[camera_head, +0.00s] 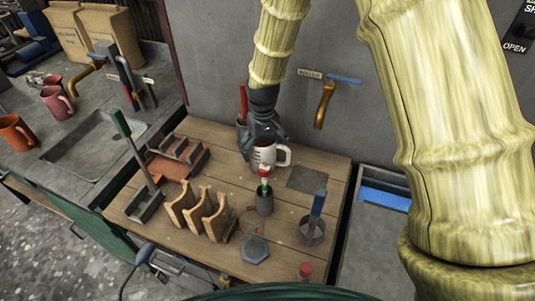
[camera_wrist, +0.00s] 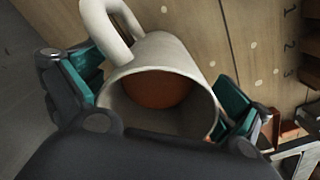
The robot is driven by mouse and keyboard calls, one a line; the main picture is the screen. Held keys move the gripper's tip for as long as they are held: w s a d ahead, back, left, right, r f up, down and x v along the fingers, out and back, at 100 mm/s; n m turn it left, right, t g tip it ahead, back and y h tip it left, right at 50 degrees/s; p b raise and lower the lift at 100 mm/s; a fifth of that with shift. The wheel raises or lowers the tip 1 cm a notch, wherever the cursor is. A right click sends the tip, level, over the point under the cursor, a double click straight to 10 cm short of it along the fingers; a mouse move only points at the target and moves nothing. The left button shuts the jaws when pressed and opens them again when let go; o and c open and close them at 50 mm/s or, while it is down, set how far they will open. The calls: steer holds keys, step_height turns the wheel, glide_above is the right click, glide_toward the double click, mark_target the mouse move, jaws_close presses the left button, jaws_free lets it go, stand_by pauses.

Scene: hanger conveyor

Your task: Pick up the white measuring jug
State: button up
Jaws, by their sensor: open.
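The white measuring jug (camera_head: 266,154) stands on the wooden table (camera_head: 320,165) near its back edge, with its handle to the right in the head view. The jug also fills the middle of the wrist view (camera_wrist: 178,58), where I look into its open mouth and see an orange-brown inside. My gripper (camera_head: 262,138) is over the jug from above. In the wrist view its teal-padded fingers (camera_wrist: 160,92) are open, one on each side of the jug. I cannot tell whether either pad touches the wall. The jug's base is partly hidden in the head view.
Wooden racks (camera_head: 205,215), a holder with a blue-handled tool (camera_head: 312,230) and a reddish tray (camera_head: 176,160) stand around. A wall is close behind.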

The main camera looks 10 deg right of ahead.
steer(key=c, duration=1.6)
steer(key=shift+r, duration=0.1)
